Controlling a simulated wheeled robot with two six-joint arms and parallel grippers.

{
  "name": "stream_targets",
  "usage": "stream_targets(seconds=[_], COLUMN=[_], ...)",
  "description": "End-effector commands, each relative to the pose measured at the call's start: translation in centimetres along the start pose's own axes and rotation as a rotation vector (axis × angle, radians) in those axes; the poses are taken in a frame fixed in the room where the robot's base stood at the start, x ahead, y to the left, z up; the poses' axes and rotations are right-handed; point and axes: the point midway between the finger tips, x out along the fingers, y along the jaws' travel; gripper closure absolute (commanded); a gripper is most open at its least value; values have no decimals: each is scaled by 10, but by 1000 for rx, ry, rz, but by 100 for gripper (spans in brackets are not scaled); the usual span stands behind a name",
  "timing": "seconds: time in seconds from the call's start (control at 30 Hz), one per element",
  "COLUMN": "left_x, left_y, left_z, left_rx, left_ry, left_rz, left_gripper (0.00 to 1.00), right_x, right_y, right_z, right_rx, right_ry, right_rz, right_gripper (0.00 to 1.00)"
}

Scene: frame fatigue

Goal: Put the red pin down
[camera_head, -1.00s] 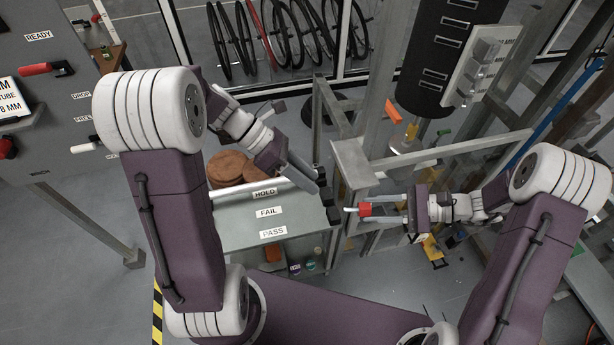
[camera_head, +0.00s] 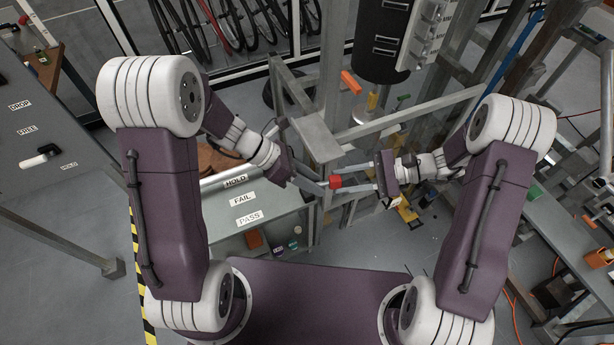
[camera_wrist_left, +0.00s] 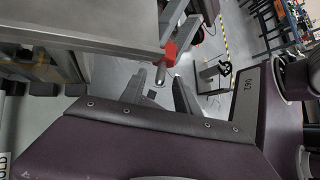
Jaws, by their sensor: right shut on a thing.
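The red pin (camera_head: 335,181) is in my right gripper (camera_head: 347,182), which is shut on it and points left. In the left wrist view the pin's red part (camera_wrist_left: 170,52) shows with a short pale shaft towards the camera. My left gripper (camera_head: 319,183) faces it from the left, its fingertips very close to the pin.
A grey bench (camera_head: 262,222) labelled HOLD, FAIL and PASS lies below and left of the grippers. A grey metal frame (camera_head: 322,140) stands close behind them. A black cylinder (camera_head: 382,45) stands at the back. A grey panel (camera_head: 45,150) is at far left.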

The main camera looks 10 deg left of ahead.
Motion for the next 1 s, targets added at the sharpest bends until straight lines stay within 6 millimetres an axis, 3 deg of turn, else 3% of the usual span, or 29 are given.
stream_targets(seconds=[0.1, 0.23, 0.33, 0.37, 0.43, 0.47, 0.8, 1.0], left_x=[0, 0, 0, 0, 0, 0, 0, 0], left_y=[0, 0, 0, 0, 0, 0, 0, 0], left_z=[0, 0, 0, 0, 0, 0, 0, 0], left_rx=[0, 0, 0, 0, 0, 0, 0, 0], left_ry=[0, 0, 0, 0, 0, 0, 0, 0], left_rz=[0, 0, 0, 0, 0, 0, 0, 0], left_gripper=[62, 99, 100, 100, 100, 100, 100, 100], right_x=[0, 0, 0, 0, 0, 0, -4, -46], right_y=[0, 0, 0, 0, 0, 0, 0, -1], right_z=[0, 0, 0, 0, 0, 0, 0, -1], right_rx=[0, 0, 0, 0, 0, 0, -1, -2], right_ry=[0, 0, 0, 0, 0, 0, 1, 5], right_rz=[0, 0, 0, 0, 0, 0, -1, -5], right_gripper=[100, 100, 100, 65, 46, 43, 43, 43])
